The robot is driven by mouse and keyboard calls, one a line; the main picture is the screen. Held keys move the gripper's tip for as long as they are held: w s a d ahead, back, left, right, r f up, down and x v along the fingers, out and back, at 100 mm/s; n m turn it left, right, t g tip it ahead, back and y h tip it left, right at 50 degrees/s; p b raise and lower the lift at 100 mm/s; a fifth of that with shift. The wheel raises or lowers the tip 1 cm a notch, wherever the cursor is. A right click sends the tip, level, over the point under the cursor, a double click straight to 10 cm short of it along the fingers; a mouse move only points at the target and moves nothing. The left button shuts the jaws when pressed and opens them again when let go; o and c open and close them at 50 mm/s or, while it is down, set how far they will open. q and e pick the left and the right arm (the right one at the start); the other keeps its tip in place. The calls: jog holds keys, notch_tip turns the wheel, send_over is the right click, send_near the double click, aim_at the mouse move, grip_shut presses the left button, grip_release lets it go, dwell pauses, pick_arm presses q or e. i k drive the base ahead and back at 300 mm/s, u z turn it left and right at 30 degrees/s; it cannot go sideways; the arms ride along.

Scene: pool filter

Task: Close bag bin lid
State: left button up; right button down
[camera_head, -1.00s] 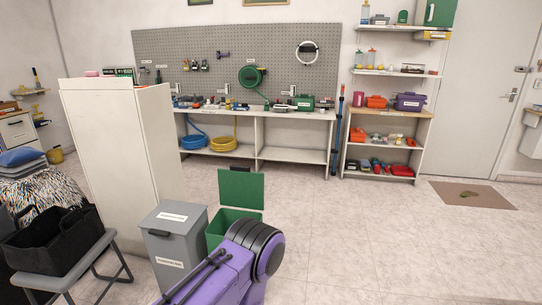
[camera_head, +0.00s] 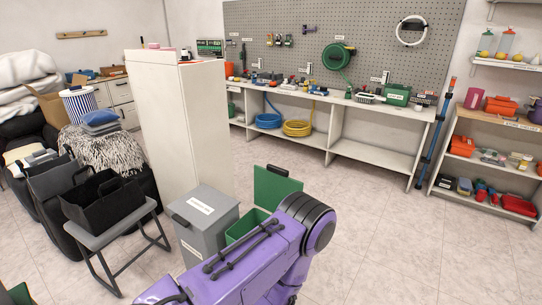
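A green bin (camera_head: 243,229) stands on the floor with its green lid (camera_head: 277,188) raised upright. Beside it on the left stands a grey bin (camera_head: 206,231) with its lid down and white labels on top and front. The labels are too small to read, so I cannot tell which is the bag bin. A purple arm of mine (camera_head: 250,262) reaches in from the bottom and hides the lower part of the green bin. Neither of my grippers shows.
A tall white cabinet (camera_head: 183,120) stands behind the bins. A grey stool (camera_head: 108,222) with a black bag (camera_head: 103,200) is to the left. A workbench (camera_head: 335,100) runs along the pegboard wall. The floor at right is open.

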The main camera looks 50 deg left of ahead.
aim_at(272, 184)
jog(key=u, duration=0.8)
jog(key=i, duration=0.9)
jog(key=u, duration=0.9)
